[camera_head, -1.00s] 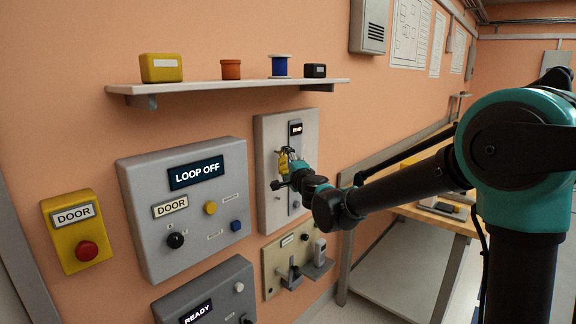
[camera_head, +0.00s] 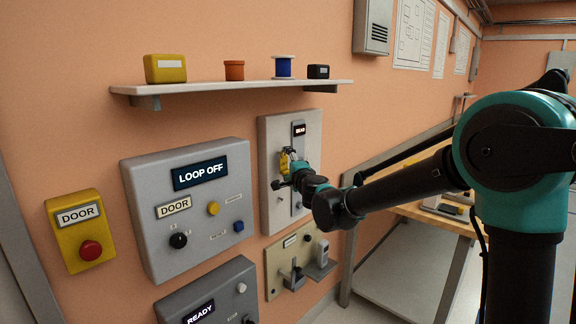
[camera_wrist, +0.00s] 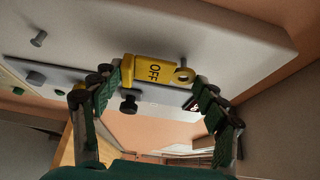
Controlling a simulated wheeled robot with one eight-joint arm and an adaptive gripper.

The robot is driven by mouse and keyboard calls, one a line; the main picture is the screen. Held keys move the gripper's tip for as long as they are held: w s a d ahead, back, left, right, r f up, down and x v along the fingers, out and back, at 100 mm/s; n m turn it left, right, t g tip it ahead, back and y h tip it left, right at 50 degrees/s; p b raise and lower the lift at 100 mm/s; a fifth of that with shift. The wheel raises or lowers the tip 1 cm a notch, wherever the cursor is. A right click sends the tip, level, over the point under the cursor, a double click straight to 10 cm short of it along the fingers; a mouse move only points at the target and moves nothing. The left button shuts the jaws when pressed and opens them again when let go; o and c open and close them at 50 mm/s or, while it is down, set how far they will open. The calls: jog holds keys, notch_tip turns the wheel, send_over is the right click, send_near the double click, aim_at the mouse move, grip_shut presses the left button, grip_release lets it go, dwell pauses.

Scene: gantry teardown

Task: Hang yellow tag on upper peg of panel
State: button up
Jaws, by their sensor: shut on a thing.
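The yellow tag (camera_wrist: 152,72), marked OFF and with a ring at one end, is between the fingers of my gripper (camera_wrist: 157,90) in the wrist view. My gripper is shut on it. In the head view the tag (camera_head: 284,162) shows in front of the pale grey panel (camera_head: 270,138), with my gripper (camera_head: 290,176) beside it. A grey peg (camera_wrist: 38,39) stands out from the panel, apart from the tag. A small post (camera_wrist: 183,60) shows beside the tag's ring; I cannot tell whether it passes through.
A shelf (camera_head: 230,87) with small boxes and spools is above. The LOOP OFF box (camera_head: 190,220) is left of the panel. A plate with brackets (camera_head: 276,262) is below, and a workbench (camera_head: 425,212) is at right.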

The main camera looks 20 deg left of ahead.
jog(key=shift+w+a, duration=0.25)
jog(key=shift+a, duration=0.35)
dwell(0.3)
jog(key=shift+w+a, duration=0.1)
jog(key=shift+a, duration=0.1)
jog(key=o, duration=1.4)
